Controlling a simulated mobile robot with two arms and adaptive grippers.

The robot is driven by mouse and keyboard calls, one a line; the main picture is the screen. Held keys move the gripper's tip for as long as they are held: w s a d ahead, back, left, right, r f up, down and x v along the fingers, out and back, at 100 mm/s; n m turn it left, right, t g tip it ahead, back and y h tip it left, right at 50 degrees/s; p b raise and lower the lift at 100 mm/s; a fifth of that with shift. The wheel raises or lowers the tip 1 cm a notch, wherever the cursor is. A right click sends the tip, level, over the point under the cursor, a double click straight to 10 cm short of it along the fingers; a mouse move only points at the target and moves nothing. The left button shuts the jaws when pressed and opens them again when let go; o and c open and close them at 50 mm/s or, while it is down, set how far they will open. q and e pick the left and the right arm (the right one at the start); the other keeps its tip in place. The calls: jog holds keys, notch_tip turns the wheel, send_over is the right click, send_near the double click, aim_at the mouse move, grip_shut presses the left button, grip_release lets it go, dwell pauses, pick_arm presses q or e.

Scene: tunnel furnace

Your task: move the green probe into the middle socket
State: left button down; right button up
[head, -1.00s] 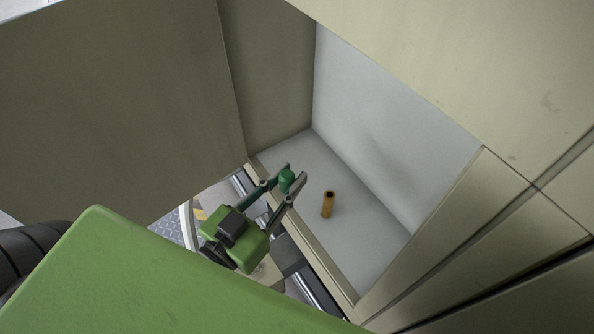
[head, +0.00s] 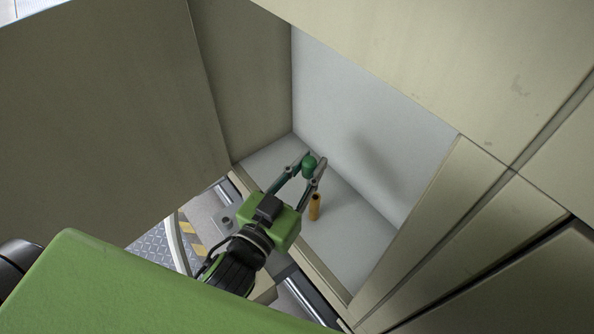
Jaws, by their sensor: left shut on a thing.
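The green probe (head: 309,163) is a small dark green piece with a rounded top. My left gripper (head: 311,170) is shut on it and holds it inside the opening of the beige furnace, apart from the pale back wall. An orange-yellow upright tube (head: 315,208) with a dark top stands on the pale floor, just below the gripper's right finger in the picture. I cannot tell any middle socket apart in this view. The probe's lower part is hidden by the fingers. My right gripper is not in view.
Beige panels (head: 105,125) close the opening on the left, and beige walls (head: 455,225) bound it on the right. The pale floor (head: 350,235) right of the tube is clear. A metal front edge (head: 290,255) runs below my gripper.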

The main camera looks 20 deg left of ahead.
pick_arm(q)
jog(key=shift+w+d+f, duration=0.1)
jog(key=shift+w+d, duration=0.4)
jog(key=shift+w, duration=0.25)
jog(key=shift+w+d+f+b, duration=0.1)
jog(key=shift+w+f+b, duration=0.05)
jog(key=shift+f+b, duration=0.4)
jog(key=shift+w+d+f+b, duration=0.15)
jog(key=shift+f+b, duration=0.25)
jog(key=shift+f, duration=0.25)
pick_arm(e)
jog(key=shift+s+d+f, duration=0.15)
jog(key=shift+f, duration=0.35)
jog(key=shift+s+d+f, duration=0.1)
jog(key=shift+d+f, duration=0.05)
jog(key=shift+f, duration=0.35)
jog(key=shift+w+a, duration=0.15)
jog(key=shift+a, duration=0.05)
pick_arm(q)
jog(key=shift+f, duration=0.15)
jog(key=shift+a+f+b, duration=0.1)
jog(key=shift+f+b, duration=0.2)
jog(key=shift+f, duration=0.1)
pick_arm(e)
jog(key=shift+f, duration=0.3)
pick_arm(q)
jog(key=shift+f, duration=0.15)
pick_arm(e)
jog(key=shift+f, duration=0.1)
